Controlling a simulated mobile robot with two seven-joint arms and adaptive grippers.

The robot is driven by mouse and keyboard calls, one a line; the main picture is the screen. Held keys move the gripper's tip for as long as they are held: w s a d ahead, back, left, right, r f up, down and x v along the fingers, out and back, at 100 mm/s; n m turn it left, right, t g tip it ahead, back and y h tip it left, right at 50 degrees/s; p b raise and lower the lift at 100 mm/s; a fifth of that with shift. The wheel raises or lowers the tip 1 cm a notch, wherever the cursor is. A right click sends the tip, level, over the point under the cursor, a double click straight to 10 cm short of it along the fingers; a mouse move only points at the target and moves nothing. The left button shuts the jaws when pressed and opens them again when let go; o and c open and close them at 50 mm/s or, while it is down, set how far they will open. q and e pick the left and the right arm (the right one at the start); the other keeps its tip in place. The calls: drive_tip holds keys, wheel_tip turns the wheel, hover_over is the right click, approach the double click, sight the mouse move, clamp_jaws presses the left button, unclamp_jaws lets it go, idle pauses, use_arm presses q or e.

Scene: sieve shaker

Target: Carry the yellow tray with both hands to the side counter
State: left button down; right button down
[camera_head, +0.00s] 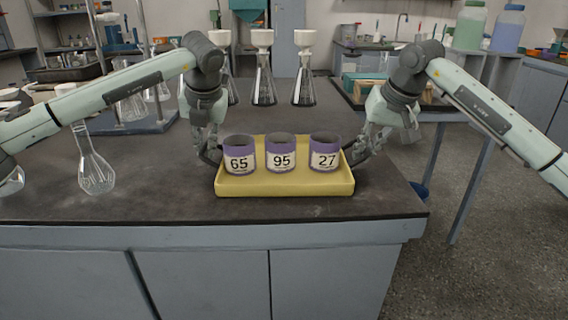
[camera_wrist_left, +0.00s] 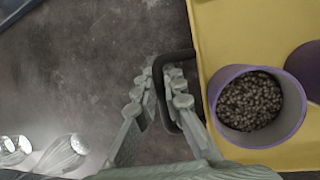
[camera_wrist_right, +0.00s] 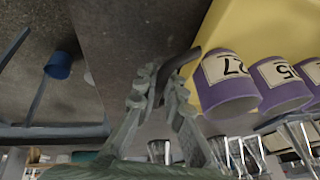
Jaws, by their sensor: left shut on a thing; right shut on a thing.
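The yellow tray (camera_head: 284,186) is at the front right of the dark bench in the head view. It carries three purple cups labelled 65 (camera_head: 239,155), 95 (camera_head: 281,154) and 27 (camera_head: 325,154). My left gripper (camera_head: 212,152) is shut on the tray's dark left handle (camera_wrist_left: 168,100). Dark grains (camera_wrist_left: 249,101) fill the cup nearest that handle. My right gripper (camera_head: 361,150) is shut on the right handle (camera_wrist_right: 172,72). The cups stand upright in the head view. I cannot tell whether the tray touches the bench.
The bench top (camera_head: 150,190) ends just right of the tray. Glass flasks (camera_head: 96,165) stand at left, and flasks with white funnels (camera_head: 263,80) stand behind. A blue bucket (camera_wrist_right: 60,65) is on the floor.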

use_arm(q)
drive_tip(key=shift+r, duration=0.15)
use_arm(e)
drive_tip(key=shift+r, duration=0.15)
